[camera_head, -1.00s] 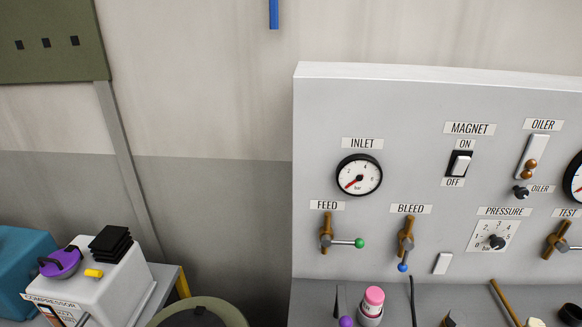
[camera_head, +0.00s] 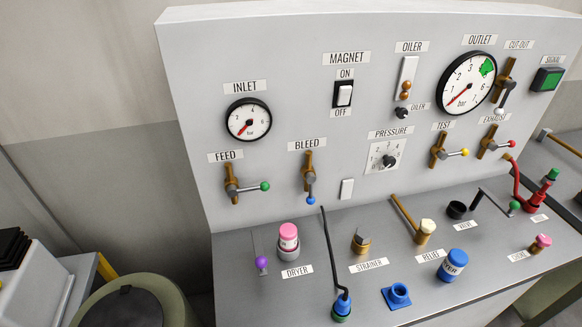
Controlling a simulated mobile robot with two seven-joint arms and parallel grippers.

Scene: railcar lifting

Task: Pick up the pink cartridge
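The pink cartridge (camera_head: 288,236) stands upright at the back left of the bench, behind the DRYER label. Its cap is pink and its lower body is pale with some print. It appears to sit in a grey holder, whose inside is hidden. A purple-knobbed lever (camera_head: 261,263) is just to its left. Neither of my grippers shows in the head view.
A black rod with a blue and green base (camera_head: 341,303) rises right of the cartridge. A brass strainer fitting (camera_head: 361,241), blue filter (camera_head: 453,265) and blue socket (camera_head: 397,294) stand further right. The gauge panel (camera_head: 273,184) rises behind. A green drum (camera_head: 122,306) is left.

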